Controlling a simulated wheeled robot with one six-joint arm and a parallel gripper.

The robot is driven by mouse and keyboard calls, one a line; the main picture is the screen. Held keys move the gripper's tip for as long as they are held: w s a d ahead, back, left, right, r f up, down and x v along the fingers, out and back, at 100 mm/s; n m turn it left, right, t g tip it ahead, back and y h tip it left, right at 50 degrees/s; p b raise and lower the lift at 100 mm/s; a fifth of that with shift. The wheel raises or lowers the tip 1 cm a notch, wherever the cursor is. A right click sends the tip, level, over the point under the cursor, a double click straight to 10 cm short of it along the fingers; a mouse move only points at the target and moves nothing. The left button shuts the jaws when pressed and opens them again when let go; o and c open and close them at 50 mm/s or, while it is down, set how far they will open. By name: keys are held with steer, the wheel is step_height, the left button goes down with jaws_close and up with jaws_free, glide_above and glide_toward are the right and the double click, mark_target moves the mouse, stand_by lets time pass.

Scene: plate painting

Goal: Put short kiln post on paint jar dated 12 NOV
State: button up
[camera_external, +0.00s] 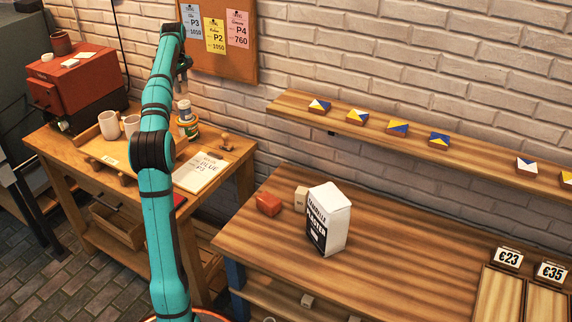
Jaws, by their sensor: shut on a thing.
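My gripper (183,88) points down above the left workbench, at the end of my teal arm. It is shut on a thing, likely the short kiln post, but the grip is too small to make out. Just below the fingers is a pale grey cylinder (184,106); I cannot tell whether it is the held post or part of a stack. No 12 NOV date is legible, and my arm hides part of this area.
Two pale mugs (109,126) and a red kiln-like box (75,78) are left of my arm. A plaster bag (328,218) stands on the right bench.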

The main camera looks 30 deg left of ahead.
mark_target(182, 93)
steer(key=shift+f, duration=1.9)
steer(key=shift+f, duration=0.15)
steer(key=o, duration=1)
step_height(182, 93, up, 12)
steer(key=shift+f, duration=0.2)
steer(key=shift+r, duration=0.35)
steer(key=shift+d, duration=0.1)
